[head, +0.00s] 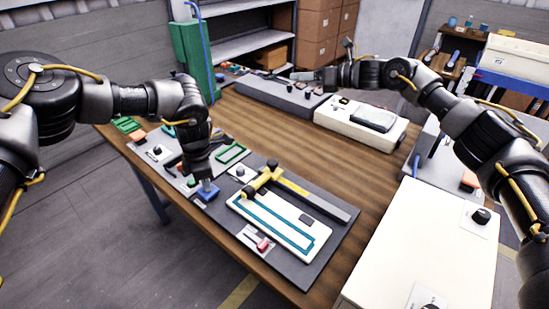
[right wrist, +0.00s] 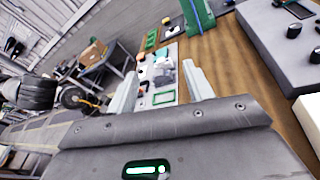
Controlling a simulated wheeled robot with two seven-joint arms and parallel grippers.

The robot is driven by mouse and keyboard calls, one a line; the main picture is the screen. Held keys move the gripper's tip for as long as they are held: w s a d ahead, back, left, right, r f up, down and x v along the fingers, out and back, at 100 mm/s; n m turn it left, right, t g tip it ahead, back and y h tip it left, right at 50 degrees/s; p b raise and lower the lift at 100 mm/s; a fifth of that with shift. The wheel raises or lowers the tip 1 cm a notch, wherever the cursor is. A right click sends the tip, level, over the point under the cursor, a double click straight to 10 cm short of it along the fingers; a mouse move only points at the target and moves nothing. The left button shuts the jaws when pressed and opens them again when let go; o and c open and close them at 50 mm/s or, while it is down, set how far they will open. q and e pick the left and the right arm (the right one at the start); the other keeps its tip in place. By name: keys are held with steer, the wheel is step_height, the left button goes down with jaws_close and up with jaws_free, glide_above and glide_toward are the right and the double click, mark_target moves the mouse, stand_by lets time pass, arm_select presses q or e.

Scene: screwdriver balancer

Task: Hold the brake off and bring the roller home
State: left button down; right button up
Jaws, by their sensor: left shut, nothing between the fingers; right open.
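A dark grey board (head: 290,270) on the wooden table carries a white plate with a teal outline (head: 275,225). A yellow T-shaped piece (head: 262,180), which may be the roller, lies across the plate's upper left end beside a yellow-edged dark rail (head: 310,199). A blue block (head: 207,191), possibly the brake, sits left of the plate. My left gripper (head: 205,181) is shut and empty, pointing down at the blue block; I cannot tell whether it touches. My right gripper (head: 297,76) is open and empty, far away at the table's back; its fingers show in the right wrist view (right wrist: 160,88).
A red switch (head: 263,244) sits at the board's front. A white device (head: 360,122) and a dark grey box with knobs (head: 270,97) stand at the back. A white cabinet (head: 425,245) stands at right. Bare wood lies between board and devices.

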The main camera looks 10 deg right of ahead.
steer(key=s+a+f+n+g, duration=0.1)
steer(key=s+a+n+g, duration=0.2)
steer(key=a, duration=0.3)
steer(key=n+g+h, duration=0.5)
steer(key=n+h, duration=0.2)
steer(key=h, duration=0.2)
glide_toward(273, 162)
steer(key=x, duration=0.8)
steer(key=shift+w+a+f, duration=0.1)
steer(key=shift+f, duration=0.2)
jaws_close()
